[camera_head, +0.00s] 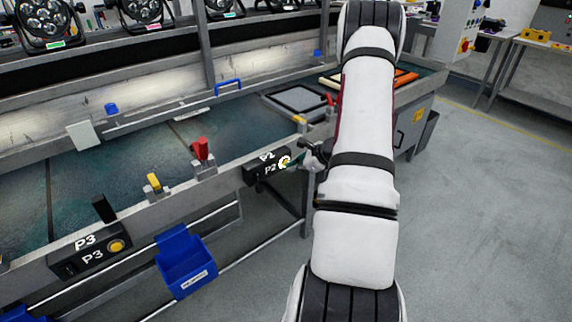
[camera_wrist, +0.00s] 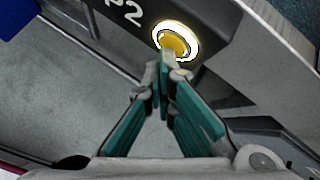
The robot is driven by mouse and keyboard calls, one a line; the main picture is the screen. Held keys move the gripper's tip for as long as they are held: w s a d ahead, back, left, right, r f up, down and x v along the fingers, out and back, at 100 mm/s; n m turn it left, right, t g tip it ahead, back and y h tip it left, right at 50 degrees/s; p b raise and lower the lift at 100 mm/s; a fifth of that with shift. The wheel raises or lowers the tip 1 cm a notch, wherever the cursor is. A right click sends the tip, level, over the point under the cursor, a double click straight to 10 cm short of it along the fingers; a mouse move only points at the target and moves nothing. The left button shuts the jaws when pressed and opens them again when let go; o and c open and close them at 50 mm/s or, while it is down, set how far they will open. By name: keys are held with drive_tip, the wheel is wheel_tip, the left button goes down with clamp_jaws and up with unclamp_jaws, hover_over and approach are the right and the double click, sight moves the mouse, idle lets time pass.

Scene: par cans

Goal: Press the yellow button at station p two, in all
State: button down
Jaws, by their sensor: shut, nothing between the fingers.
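The yellow button (camera_wrist: 174,46) with a lit white ring sits on the dark P2 box in the wrist view. The P2 box (camera_head: 258,174) is fixed to the front rail of the bench in the head view, with the lit button (camera_head: 285,162) at its right end. My gripper (camera_wrist: 166,58) is shut and empty. Its fingertips overlap the lower edge of the button in the wrist view; whether they touch it I cannot tell. In the head view my gripper (camera_head: 308,160) is right beside the button, partly hidden by my arm.
A P3 box (camera_head: 90,252) with its own yellow button (camera_head: 117,246) is farther left on the rail. A blue bin (camera_head: 186,262) hangs below the rail. Red (camera_head: 202,149) and yellow (camera_head: 154,183) levers stand on the rail. Grey floor (camera_head: 480,220) at right is clear.

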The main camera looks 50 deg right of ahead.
idle(0.5)
drive_tip(key=shift+s+a, duration=0.25)
drive_tip(key=shift+s, duration=0.5)
drive_tip(key=shift+s, duration=0.1)
drive_tip(key=shift+s+a+b, duration=0.2)
drive_tip(key=shift+s, duration=0.6)
drive_tip(key=shift+s+a+b, duration=0.15)
drive_tip(key=shift+s, duration=0.6)
drive_tip(key=shift+s+a+b, duration=0.2)
drive_tip(key=shift+s, duration=0.6)
